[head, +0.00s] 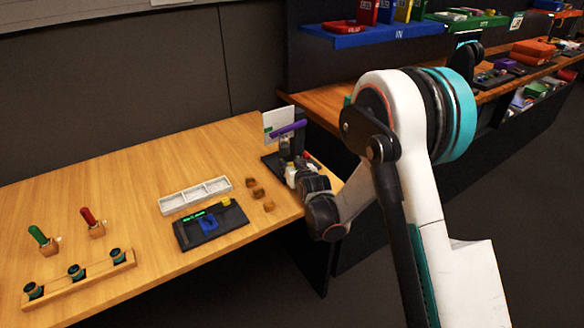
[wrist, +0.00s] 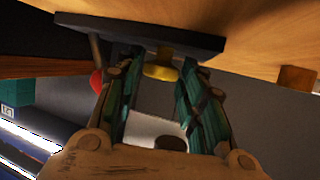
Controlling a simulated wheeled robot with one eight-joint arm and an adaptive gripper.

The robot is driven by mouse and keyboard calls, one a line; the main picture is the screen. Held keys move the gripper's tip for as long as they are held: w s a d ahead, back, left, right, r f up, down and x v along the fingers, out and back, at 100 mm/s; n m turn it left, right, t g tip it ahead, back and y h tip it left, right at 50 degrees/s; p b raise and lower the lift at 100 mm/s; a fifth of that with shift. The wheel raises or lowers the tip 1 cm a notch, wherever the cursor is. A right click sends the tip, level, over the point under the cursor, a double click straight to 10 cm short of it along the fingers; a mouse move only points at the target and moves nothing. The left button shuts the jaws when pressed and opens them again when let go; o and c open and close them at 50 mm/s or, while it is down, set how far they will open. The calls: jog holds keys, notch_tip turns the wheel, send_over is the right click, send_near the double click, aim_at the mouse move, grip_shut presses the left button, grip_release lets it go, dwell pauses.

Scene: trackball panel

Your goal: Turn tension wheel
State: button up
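A dark device with a flat base (head: 270,163) stands at the right end of the wooden table, with a purple bar (head: 287,130) and a white card (head: 276,120) above it. My gripper (head: 296,172) is at the device and covers part of it. In the wrist view, a dark plate (wrist: 140,31) carries a yellow round part (wrist: 160,73) on a short stem; it may be the tension wheel. My gripper's two teal fingers (wrist: 161,68) stand apart on either side of it, with visible gaps. A red ball (wrist: 97,81) on a rod is left of the left finger.
Small brown blocks (head: 257,193), a white tray (head: 195,195) and a dark panel with a blue part (head: 208,223) lie left of my gripper. Levers and a wooden rail (head: 80,283) are farther left. A shelf (head: 375,34) with boxes stands behind.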

jog(key=c, duration=0.7)
jog(key=shift+s+a+m+h, duration=0.1)
jog(key=shift+a+m+h, duration=0.1)
jog(key=shift+m+h, duration=1.1)
jog(key=shift+h, duration=0.2)
jog(key=shift+a+m+h, duration=0.2)
jog(key=shift+m+h, duration=1)
jog(key=shift+h, duration=0.2)
jog(key=shift+m+h, duration=0.5)
jog(key=shift+h, duration=0.1)
jog(key=o, duration=0.7)
